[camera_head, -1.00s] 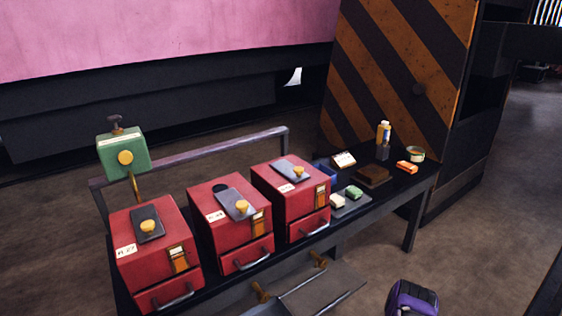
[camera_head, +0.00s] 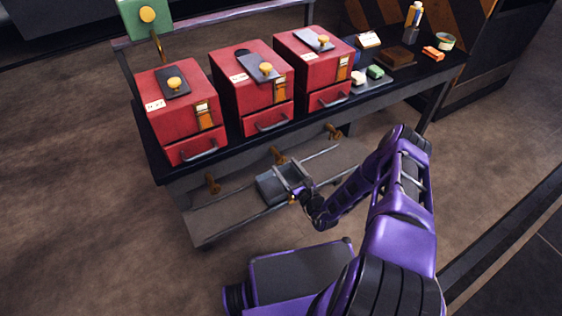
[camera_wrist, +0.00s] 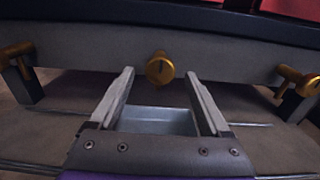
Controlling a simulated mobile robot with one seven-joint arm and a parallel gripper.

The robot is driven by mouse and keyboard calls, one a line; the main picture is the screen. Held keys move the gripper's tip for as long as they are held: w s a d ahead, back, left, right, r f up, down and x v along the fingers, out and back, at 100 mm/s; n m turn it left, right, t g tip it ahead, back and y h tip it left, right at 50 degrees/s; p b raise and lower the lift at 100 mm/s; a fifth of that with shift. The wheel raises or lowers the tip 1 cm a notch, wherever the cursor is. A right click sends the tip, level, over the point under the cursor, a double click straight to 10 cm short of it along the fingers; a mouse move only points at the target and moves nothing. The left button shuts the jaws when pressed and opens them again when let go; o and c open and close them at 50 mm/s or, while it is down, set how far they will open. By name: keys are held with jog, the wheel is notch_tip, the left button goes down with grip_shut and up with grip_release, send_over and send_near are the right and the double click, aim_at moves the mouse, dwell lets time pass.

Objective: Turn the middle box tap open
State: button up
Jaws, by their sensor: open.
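The middle box tap (camera_head: 278,155) is a small brass tap on the bench's front rail, below the middle red box (camera_head: 255,85). In the wrist view the middle tap (camera_wrist: 160,68) shows end-on as a round brass face with a dark upright slot. My gripper (camera_head: 288,172) is open and empty, just in front of and below this tap. In the wrist view its two fingers point at the rail, one on each side of the tap in the picture. I see no contact, and the exact gap is unclear.
Similar brass taps sit on the rail to the left (camera_head: 212,184) and right (camera_head: 333,131). A grey open bin (camera_head: 267,190) stands on the lower shelf (camera_head: 222,220) beneath the gripper. Two more red boxes (camera_head: 180,128) (camera_head: 318,70) flank the middle one.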

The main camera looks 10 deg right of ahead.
aim_at(282, 162)
jog(key=shift+x, duration=2)
grip_shut()
